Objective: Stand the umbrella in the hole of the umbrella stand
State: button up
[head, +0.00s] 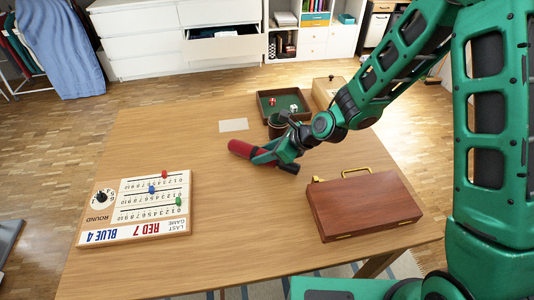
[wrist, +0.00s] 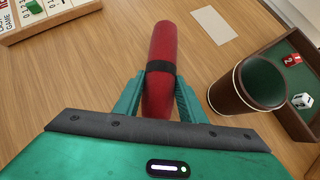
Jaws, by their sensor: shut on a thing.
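The umbrella is a folded red roll (head: 239,147) with a black band; it also shows in the wrist view (wrist: 163,48), pointing away from my gripper. My gripper (head: 264,157) is shut around it, with one green finger on each side in the wrist view (wrist: 161,95). The umbrella lies roughly level, at or just above the table; I cannot tell whether it touches. Its near end is hidden behind my gripper in the wrist view. I see nothing that is clearly an umbrella stand with a hole.
A brown cup with a green inside (wrist: 246,86) stands right of the umbrella in the wrist view, beside a dice tray (head: 305,116). A wooden case (head: 362,207) lies front right on the table (head: 240,235), a scoreboard (head: 128,198) left. The table's front middle is clear.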

jog(key=shift+f, duration=0.2)
jog(key=o, duration=1.3)
jog(key=v, duration=1.2)
jog(key=shift+d+r, duration=0.1)
jog(key=shift+w+d, duration=0.1)
